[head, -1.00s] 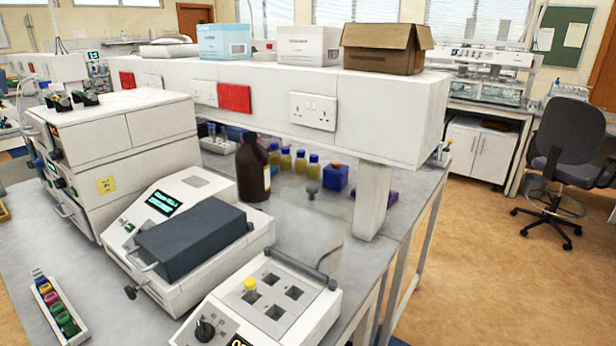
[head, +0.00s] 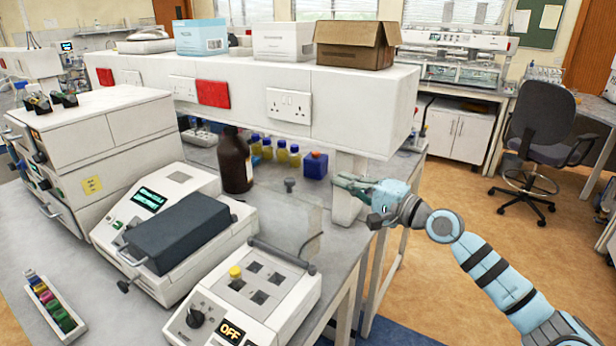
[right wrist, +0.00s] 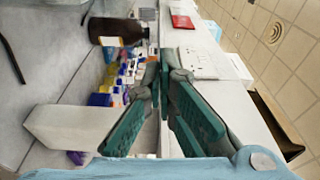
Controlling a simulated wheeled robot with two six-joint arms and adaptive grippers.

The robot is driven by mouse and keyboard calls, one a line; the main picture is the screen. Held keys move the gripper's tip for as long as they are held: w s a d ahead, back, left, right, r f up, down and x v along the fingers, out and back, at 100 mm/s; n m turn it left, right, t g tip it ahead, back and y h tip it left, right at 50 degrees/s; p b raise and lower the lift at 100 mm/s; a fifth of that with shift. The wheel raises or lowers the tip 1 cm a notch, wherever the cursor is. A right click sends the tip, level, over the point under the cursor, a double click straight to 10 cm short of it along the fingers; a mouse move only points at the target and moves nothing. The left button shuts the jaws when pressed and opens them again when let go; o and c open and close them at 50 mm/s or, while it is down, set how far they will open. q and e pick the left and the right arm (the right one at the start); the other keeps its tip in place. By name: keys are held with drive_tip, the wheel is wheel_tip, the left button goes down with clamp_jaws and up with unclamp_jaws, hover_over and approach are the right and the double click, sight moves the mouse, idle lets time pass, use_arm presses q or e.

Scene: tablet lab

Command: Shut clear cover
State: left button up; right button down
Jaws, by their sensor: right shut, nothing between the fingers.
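The clear cover (head: 303,215) is a faint see-through panel. It stands raised on the dark hinge bar (head: 281,256) at the back of the white block heater (head: 215,318). A thin dark curved piece shows at the panel's right side. The heater's top has square wells, one with a yellow-capped tube (head: 235,273), and its display reads OFF. My right gripper (head: 343,184) is shut and empty, to the right of the cover and higher in the head view, apart from it. Its fingers also show in the right wrist view (right wrist: 163,75). My left gripper is out of view.
A white machine with a dark lid (head: 172,236) stands left of the heater.

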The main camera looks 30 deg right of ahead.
drive_tip(key=w+a+p, duration=0.4)
drive_tip(key=w+a, duration=0.2)
drive_tip(key=shift+f, duration=0.2)
drive_tip(key=shift+w+a, duration=0.1)
drive_tip(key=shift+w, duration=0.15)
